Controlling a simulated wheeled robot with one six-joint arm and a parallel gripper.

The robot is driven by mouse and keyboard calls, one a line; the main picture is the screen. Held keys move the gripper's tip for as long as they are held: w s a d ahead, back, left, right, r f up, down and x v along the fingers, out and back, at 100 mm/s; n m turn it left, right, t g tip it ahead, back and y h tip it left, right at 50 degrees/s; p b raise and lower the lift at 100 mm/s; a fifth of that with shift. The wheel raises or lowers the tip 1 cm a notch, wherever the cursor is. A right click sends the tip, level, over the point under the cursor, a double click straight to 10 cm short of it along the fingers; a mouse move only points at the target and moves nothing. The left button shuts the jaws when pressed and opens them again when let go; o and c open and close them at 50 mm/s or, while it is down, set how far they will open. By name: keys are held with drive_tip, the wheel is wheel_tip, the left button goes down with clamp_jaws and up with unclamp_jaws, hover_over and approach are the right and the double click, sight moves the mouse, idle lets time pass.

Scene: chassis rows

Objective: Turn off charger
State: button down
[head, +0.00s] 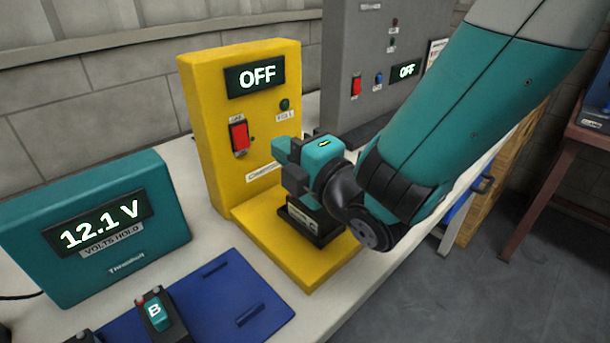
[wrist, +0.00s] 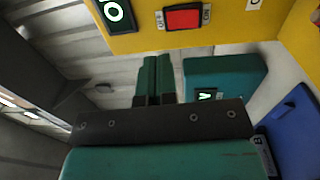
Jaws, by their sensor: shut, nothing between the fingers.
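The yellow charger (head: 205,130) stands upright on the bench in the head view, its display (head: 256,77) reading OFF. Its red rocker switch (head: 239,137) is on the front face, with a small green button or lamp (head: 284,104) to the right. In the wrist view the red switch (wrist: 183,18) lies at the top, ahead of my fingers. My gripper (head: 280,152) is shut and empty in front of the charger's face, right of and slightly below the switch. The fingers (wrist: 157,72) are together and appear clear of the switch. A dark block (head: 312,225) sits on the charger's yellow base, partly hidden under my gripper.
A teal meter (head: 150,247) reading 12.1 V stands at the left. A blue mat (head: 215,300) lies in front, with a battery marked B (head: 155,313) at its left side. A grey cabinet (head: 347,50), its display also reading OFF, stands behind at right.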

drive_tip(key=b+v, duration=0.1)
drive_tip(key=b, duration=0.1)
drive_tip(key=b+v, duration=0.1)
drive_tip(key=b, duration=0.2)
drive_tip(key=b+v, duration=0.2)
drive_tip(key=b, duration=0.1)
drive_tip(key=shift+d+r, duration=0.1)
drive_tip(key=shift+r, duration=0.25)
drive_tip(key=shift+s, duration=0.1)
